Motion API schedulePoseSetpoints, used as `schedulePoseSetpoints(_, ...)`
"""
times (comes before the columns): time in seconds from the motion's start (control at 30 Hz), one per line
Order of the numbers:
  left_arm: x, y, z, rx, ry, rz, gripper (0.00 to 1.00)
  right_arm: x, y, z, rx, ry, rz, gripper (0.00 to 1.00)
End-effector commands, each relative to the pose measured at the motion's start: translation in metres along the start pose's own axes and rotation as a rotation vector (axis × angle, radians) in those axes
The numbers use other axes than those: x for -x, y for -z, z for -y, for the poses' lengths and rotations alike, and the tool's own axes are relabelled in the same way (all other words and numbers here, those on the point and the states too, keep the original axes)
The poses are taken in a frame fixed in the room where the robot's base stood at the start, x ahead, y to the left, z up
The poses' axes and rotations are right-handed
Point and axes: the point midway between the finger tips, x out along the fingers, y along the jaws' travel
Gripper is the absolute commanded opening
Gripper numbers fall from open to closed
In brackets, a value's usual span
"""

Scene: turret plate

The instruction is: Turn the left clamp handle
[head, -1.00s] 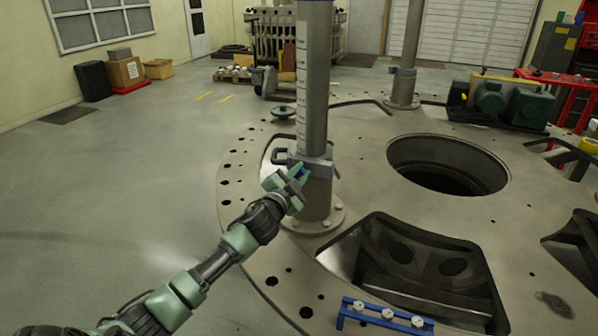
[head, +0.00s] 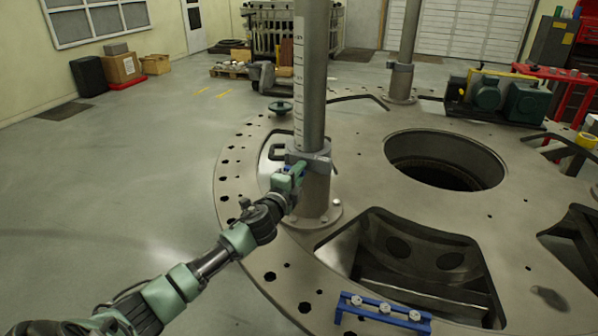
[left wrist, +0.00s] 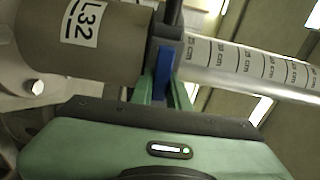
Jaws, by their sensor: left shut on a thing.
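The left clamp (head: 319,160) is a grey collar around the near upright post (head: 311,90). My left gripper (head: 299,171) is at the front of this clamp, and its arm reaches in from the lower left. In the left wrist view, the clamp's blue handle (left wrist: 165,66) stands between the two green fingers (left wrist: 164,92), which are shut on it. In the head view the gripper mostly hides the handle. The post's lower sleeve (left wrist: 105,35) carries an L32 label. My right gripper is not in view.
The post stands on a large round turret plate (head: 365,184) with a round hole (head: 445,165) and wide cutouts. A blue rack (head: 382,312) with white knobs lies near the front edge. A second post (head: 408,55) stands behind.

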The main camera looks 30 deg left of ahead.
Motion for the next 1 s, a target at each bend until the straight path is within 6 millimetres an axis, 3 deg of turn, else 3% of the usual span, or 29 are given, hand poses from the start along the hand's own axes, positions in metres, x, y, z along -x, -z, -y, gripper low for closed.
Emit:
schedulePoseSetpoints(0.6, 0.0005, 0.0013, -0.003, -0.04, -0.003, -0.003, 0.0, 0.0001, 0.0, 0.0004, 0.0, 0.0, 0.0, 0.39)
schedulePoseSetpoints(0.63, 0.0005, 0.0013, -0.003, -0.04, -0.003, -0.003, 0.25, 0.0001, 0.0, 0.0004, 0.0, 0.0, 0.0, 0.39)
schedulePoseSetpoints(0.7, 0.0005, 0.0012, -0.0029, -0.039, -0.003, -0.003, 0.38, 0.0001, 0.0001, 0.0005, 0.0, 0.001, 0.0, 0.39)
schedulePoseSetpoints(1.0, 0.001, 0.0003, -0.0019, -0.038, -0.002, -0.001, 0.38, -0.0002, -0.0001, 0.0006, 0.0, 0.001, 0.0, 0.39)
